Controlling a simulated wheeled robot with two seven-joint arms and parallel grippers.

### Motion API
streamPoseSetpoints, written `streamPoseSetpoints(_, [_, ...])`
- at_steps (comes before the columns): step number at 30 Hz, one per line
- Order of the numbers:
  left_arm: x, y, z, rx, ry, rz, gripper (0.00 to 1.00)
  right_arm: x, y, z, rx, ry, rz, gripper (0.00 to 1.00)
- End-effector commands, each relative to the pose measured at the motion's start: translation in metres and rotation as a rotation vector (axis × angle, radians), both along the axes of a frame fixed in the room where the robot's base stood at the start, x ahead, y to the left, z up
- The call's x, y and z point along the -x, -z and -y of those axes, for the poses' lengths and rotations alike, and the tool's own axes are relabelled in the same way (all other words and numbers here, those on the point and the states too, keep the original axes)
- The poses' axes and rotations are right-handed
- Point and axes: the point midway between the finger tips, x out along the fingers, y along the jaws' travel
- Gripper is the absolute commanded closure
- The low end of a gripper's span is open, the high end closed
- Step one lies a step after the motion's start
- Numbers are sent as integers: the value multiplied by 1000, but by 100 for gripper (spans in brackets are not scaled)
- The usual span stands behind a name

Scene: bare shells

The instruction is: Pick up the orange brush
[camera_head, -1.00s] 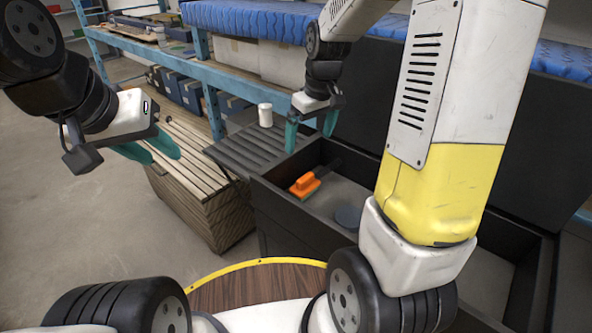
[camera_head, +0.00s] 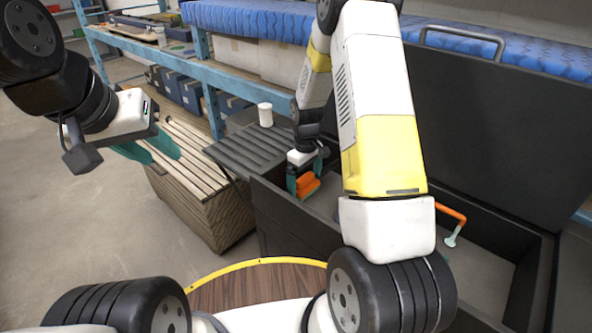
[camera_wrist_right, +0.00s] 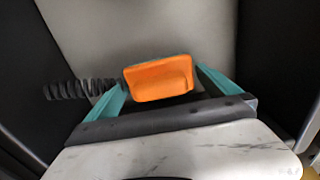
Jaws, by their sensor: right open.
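The orange brush (camera_head: 307,186) lies in the dark open box, in its left part. In the right wrist view its orange block (camera_wrist_right: 158,78) sits between my right gripper's teal fingers, and a dark ribbed part sticks out to the left. My right gripper (camera_head: 305,184) reaches down into the box with its fingers open on either side of the block. I cannot tell whether either finger touches it. My left gripper (camera_head: 150,150) hangs open and empty over the slatted wooden crate, away from the brush.
The dark box (camera_head: 290,222) has tall walls and a raised lid behind. An orange-handled tool (camera_head: 452,212) shows in its right part. A white cup (camera_head: 265,115) stands on the dark slatted top (camera_head: 255,150) beside the box. The wooden crate (camera_head: 205,205) stands at left.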

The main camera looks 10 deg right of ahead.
Motion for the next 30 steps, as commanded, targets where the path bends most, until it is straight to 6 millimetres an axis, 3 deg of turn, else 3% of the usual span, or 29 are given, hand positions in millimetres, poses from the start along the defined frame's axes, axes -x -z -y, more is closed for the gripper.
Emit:
streamPoseSetpoints(4, [0, 0, 0, 0, 0, 0, 64, 0, 14, 0, 0, 1, 0, 0])
streamPoseSetpoints(11, [0, 0, 0, 0, 0, 0, 64, 0, 15, 0, 0, 1, 1, 0])
streamPoseSetpoints(21, [0, 0, 0, 0, 0, 0, 64, -1, 15, 0, 0, 1, 1, 61])
streamPoseSetpoints(26, [0, 0, 0, 0, 0, 0, 64, -1, 14, 0, 0, 1, 2, 61])
streamPoseSetpoints(30, [0, 0, 0, 0, 0, 0, 64, -2, 2, 0, -1, 2, 6, 61])
